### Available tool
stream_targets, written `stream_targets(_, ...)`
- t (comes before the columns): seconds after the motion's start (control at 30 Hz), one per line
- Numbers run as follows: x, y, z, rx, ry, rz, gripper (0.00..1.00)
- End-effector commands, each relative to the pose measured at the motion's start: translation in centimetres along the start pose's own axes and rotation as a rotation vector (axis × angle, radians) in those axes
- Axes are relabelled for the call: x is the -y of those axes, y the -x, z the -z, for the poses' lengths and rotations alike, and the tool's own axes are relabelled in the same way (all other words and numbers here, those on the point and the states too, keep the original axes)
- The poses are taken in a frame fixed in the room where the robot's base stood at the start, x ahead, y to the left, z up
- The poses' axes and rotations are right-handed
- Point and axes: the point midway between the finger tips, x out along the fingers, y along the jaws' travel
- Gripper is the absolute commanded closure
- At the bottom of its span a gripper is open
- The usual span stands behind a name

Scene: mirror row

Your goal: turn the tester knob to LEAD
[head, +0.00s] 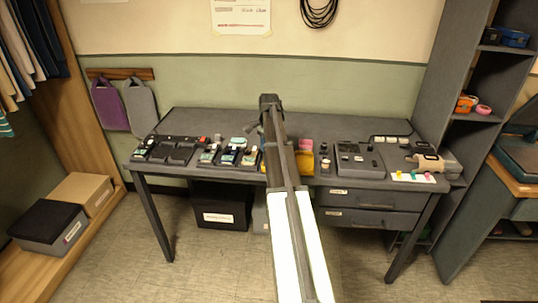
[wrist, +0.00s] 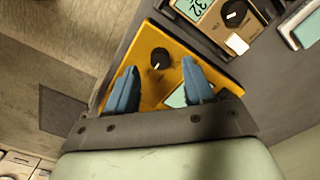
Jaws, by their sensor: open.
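A yellow box (wrist: 147,92) with a round black knob (wrist: 160,57) and a small pale screen (wrist: 176,98) lies below my gripper in the wrist view. I take it to be the tester. In the head view a yellow patch (head: 303,163) shows beside my arm, which hides the gripper.
A beige device (wrist: 222,22) with a display and black-and-white knob sits beside the yellow box. The dark desk (head: 230,120) holds several small devices at left and a grey panel (head: 358,160) at right. The desk's back strip is mostly clear. A shelf (head: 455,100) stands right.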

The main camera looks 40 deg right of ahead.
Motion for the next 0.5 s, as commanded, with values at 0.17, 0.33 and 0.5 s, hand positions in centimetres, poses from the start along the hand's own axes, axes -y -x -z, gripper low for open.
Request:
stream_targets(0.17, 0.1, 3.7, 0.1, -0.001, 0.0, 0.002, 0.48)
stream_targets(0.33, 0.1, 6.8, 0.1, -0.001, 0.0, 0.001, 0.48)
stream_targets(0.5, 0.1, 9.2, 0.1, 0.0, 0.0, 0.001, 0.48)
